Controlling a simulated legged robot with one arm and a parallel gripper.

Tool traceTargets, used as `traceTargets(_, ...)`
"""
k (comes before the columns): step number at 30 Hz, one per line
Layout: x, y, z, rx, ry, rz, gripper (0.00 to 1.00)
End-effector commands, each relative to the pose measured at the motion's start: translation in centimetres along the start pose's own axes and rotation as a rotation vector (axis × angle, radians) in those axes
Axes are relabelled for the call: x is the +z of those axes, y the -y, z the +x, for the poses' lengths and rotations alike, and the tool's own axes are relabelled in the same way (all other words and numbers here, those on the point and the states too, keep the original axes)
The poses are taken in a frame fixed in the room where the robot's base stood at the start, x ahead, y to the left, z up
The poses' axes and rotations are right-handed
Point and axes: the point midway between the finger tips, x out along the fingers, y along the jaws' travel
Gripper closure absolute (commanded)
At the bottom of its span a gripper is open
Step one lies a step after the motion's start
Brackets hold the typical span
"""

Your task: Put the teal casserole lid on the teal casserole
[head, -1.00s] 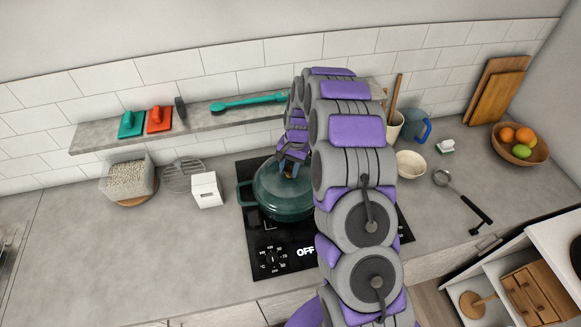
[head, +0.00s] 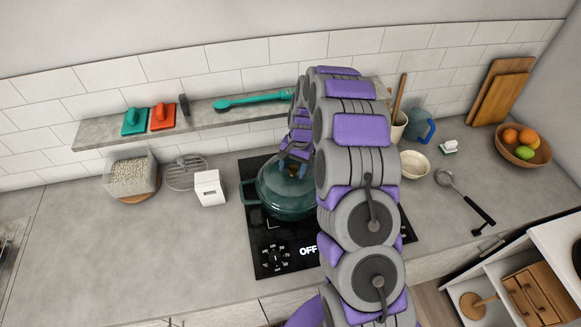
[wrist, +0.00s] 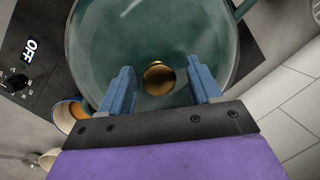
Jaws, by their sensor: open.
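The teal casserole (head: 290,212) stands on the black cooktop, its side handle pointing left in the head view. The teal lid (head: 271,184) lies on top of it and looks level; its exact fit at the rim is partly hidden by my arm. In the wrist view the lid (wrist: 165,35) has a round gold knob (wrist: 158,77). My gripper (wrist: 162,88) is above the lid, with its two blue fingers open and apart on either side of the knob. In the head view my gripper (head: 293,168) is over the lid's middle.
The black cooktop (head: 272,262) shows "OFF". A white box (head: 209,188) stands left of the casserole. A shelf (head: 95,133) with a teal brush (head: 255,100) runs behind. A cream bowl (head: 414,164) and a ladle (head: 465,200) lie to the right.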

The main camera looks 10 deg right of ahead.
Motion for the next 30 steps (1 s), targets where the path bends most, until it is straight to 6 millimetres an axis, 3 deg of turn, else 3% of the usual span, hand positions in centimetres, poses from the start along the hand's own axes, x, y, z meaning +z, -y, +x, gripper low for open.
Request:
traceTargets(15,0.2,0.3,0.03,0.002,-0.004,0.0,0.33)
traceTargets(21,0.23,0.29,0.01,0.001,-0.004,0.0,0.15)
traceTargets(30,0.26,0.28,-0.03,0.001,-0.004,0.0,0.15)
